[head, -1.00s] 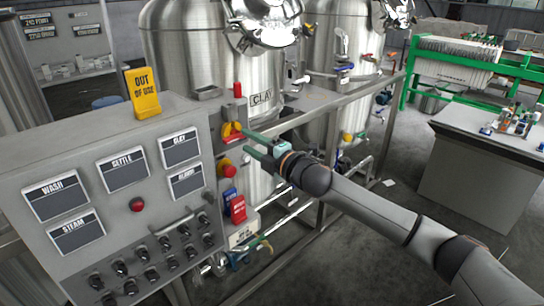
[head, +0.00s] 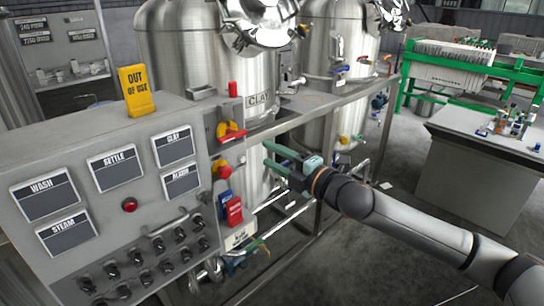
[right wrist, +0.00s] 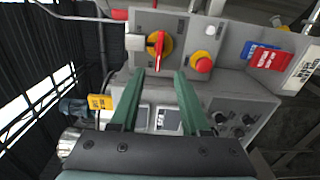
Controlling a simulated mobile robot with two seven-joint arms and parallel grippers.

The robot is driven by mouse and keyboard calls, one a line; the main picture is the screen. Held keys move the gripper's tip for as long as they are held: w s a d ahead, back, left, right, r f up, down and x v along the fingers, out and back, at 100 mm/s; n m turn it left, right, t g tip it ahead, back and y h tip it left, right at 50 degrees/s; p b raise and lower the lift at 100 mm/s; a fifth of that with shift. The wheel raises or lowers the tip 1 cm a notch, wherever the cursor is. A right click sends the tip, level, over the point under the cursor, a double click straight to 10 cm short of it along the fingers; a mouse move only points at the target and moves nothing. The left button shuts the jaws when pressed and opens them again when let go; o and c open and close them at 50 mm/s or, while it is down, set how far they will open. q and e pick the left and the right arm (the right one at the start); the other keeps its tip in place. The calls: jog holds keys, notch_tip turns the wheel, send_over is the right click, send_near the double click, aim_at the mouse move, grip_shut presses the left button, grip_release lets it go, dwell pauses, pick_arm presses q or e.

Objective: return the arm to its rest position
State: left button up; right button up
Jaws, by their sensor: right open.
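My right arm comes in from the lower right of the head view. Its gripper (head: 268,154) has two green fingers, spread apart and empty. It hangs in the air to the right of the control panel's side face, clear of the red-and-yellow rotary switch (head: 231,132). In the right wrist view the open fingers (right wrist: 157,75) point toward the panel side, with the switch (right wrist: 158,44) beyond the tips and the red button on yellow (right wrist: 201,62) to the right. My left gripper is in neither view.
The grey control panel (head: 75,165) fills the left, with a yellow OUT OF USE sign (head: 138,91) on top. Steel tanks (head: 205,55) and a frame rail (head: 330,105) stand behind my gripper. Red and blue tags (head: 234,211) hang below the button. A bench (head: 470,165) is at right.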

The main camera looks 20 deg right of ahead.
jog(key=s+a+f+m+g+h, duration=0.15)
jog(key=s+a+f+m, duration=0.3)
jog(key=f, duration=0.75)
jog(key=s+a+f+m+g+y, duration=0.1)
jog(key=s+a+f+m+g, duration=0.15)
jog(key=s+f+m, duration=0.65)
jog(key=s+a+f+m+g+h, duration=0.1)
jog(key=s+f+m+g+h, duration=0.2)
jog(key=s+f, duration=1.3)
notch_tip(320, 180, down, 3)
jog(key=m, duration=0.3)
jog(key=shift+s+a+f+m+g, duration=0.15)
jog(key=shift+s+m+g, duration=0.15)
jog(key=shift+s+m, duration=0.05)
jog(key=shift+c, duration=0.3)
